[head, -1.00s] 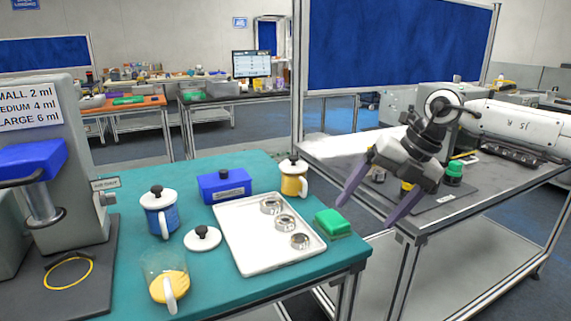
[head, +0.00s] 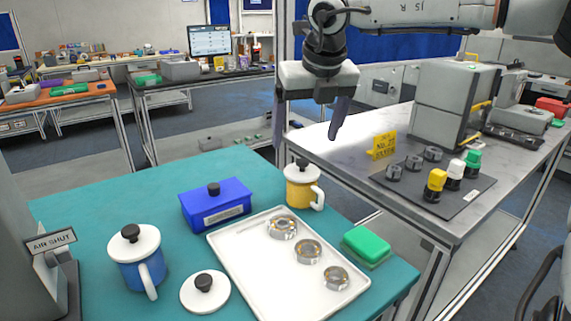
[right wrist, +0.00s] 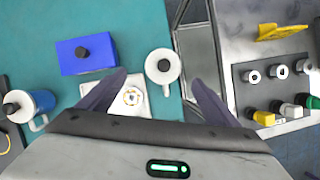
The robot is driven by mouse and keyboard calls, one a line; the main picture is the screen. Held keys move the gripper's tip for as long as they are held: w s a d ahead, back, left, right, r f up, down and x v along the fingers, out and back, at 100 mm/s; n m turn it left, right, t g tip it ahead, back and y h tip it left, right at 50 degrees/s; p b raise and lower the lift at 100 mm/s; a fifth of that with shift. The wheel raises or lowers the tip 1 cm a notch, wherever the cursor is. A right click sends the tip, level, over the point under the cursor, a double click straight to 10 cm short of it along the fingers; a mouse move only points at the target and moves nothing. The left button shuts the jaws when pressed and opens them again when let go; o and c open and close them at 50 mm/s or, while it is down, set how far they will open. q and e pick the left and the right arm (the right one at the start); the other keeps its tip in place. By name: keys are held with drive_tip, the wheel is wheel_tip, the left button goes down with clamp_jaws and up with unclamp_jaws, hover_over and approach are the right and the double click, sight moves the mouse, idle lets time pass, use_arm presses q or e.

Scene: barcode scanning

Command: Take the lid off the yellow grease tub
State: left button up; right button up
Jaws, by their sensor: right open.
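The yellow grease tub (head: 299,194) is a mug-like pot with a white handle at the back right of the teal table. Its white lid (head: 290,172) with a black knob sits on top; the right wrist view shows the lid (right wrist: 154,58) from above. My right gripper (head: 308,132) is open and empty, pointing down above the tub and apart from it. In the right wrist view, the lid lies between and slightly beyond the fingertips (right wrist: 160,79). My left gripper is not in view.
A white tray (head: 250,286) with metal rings stands in front of the tub. A blue box (head: 216,207), blue tub (head: 140,268), loose white lid (head: 192,292) and green block (head: 366,245) are nearby. A grey bench (head: 350,170) stands right, across a gap.

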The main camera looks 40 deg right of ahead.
sight(305, 163)
drive_tip(key=x, duration=0.3)
drive_tip(key=shift+s+d+f, duration=0.1)
drive_tip(key=shift+s+f, duration=0.15)
drive_tip(key=shift+w+f, duration=0.1)
drive_tip(key=shift+f, duration=0.2)
drive_tip(key=x, duration=0.3)
drive_tip(key=p+x, duration=0.1)
drive_tip(key=x, duration=0.1)
drive_tip(key=shift+s+d, duration=0.2)
drive_tip(key=shift+d, duration=0.1)
drive_tip(key=shift+w+f, duration=0.1)
drive_tip(key=shift+f, duration=0.05)
drive_tip(key=c, duration=1)
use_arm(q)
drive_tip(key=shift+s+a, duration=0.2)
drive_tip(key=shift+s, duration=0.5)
use_arm(e)
drive_tip(key=shift+c, duration=0.7)
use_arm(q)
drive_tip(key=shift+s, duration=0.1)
